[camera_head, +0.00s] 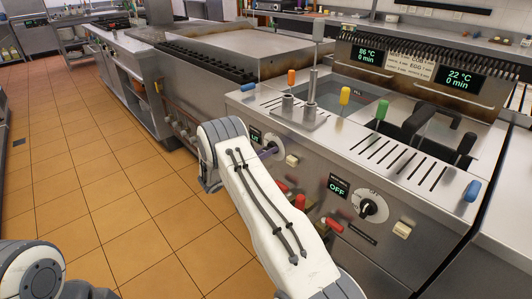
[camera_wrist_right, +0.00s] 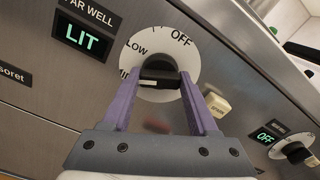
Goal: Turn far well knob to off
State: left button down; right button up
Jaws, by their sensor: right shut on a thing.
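The far well knob (camera_wrist_right: 158,72) is black and sits on a white dial (camera_wrist_right: 185,55) marked OFF and Low. The "FAR WELL" display (camera_wrist_right: 84,37) above left of it reads LIT. My right gripper (camera_wrist_right: 160,85) is shut on the knob, one purple finger on each side. In the head view my right forearm covers most of the dial, and the far well display (camera_head: 255,135) shows just beyond my wrist. I cannot tell exactly which mark the knob points at. My left arm shows only at the lower left, with its gripper out of view.
A second black knob (camera_head: 369,207) is at the right, beside a display (camera_head: 337,187) reading OFF. Red handles (camera_head: 334,224) stick out below the panel. Tiled floor (camera_head: 90,190) is clear at the left.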

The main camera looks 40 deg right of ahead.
jog(key=shift+f+m+b, duration=0.1)
jog(key=shift+m+b, duration=11.6)
jog(key=shift+b, duration=0.9)
jog(key=o, duration=1.4)
